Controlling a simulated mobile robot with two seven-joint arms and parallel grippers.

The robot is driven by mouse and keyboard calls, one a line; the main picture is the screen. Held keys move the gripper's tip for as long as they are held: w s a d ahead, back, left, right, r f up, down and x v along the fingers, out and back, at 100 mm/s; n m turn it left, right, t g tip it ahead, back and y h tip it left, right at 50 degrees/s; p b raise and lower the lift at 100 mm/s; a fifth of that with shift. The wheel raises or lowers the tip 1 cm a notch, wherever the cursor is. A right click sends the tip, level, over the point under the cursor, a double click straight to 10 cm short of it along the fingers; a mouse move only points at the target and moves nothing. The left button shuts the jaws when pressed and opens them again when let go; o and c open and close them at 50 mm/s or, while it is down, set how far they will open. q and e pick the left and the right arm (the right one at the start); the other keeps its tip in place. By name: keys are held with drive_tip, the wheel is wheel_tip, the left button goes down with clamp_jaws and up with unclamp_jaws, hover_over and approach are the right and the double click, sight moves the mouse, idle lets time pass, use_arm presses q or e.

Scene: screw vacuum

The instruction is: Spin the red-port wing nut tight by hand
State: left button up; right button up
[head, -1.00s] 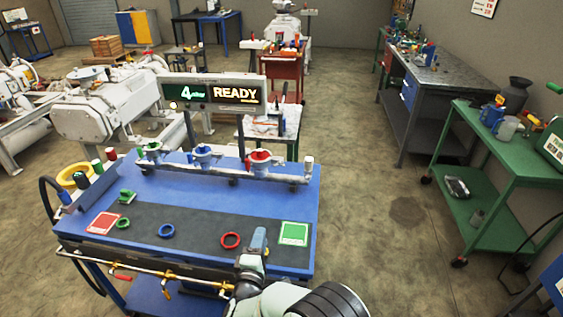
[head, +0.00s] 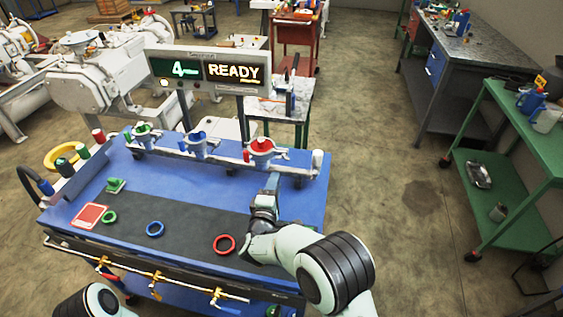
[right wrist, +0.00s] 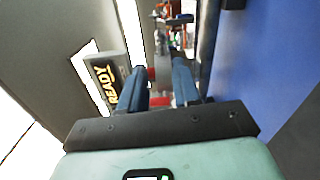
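The red port (head: 262,147) is the rightmost of three ports on the pale pipe (head: 225,165) at the back of the blue bench. It has a red top and a small red piece at its left; I cannot make out the wing nut clearly. My right gripper (head: 273,182) is just in front of and below this port. In the right wrist view, the two blue fingers of my right gripper (right wrist: 158,85) are apart, with red parts visible beyond and between them. I see no contact. My left gripper is not in view; only part of my left arm shows at bottom left.
The blue port (head: 199,144) and green port (head: 143,135) stand further left on the pipe. A sign (head: 208,71) reading "READY" stands behind. Red (head: 224,245), blue (head: 155,229) and green (head: 109,217) rings lie on the dark mat.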

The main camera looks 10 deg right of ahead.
sight(283, 157)
drive_tip(key=p+x, duration=0.1)
drive_tip(key=x, duration=0.8)
clamp_jaws()
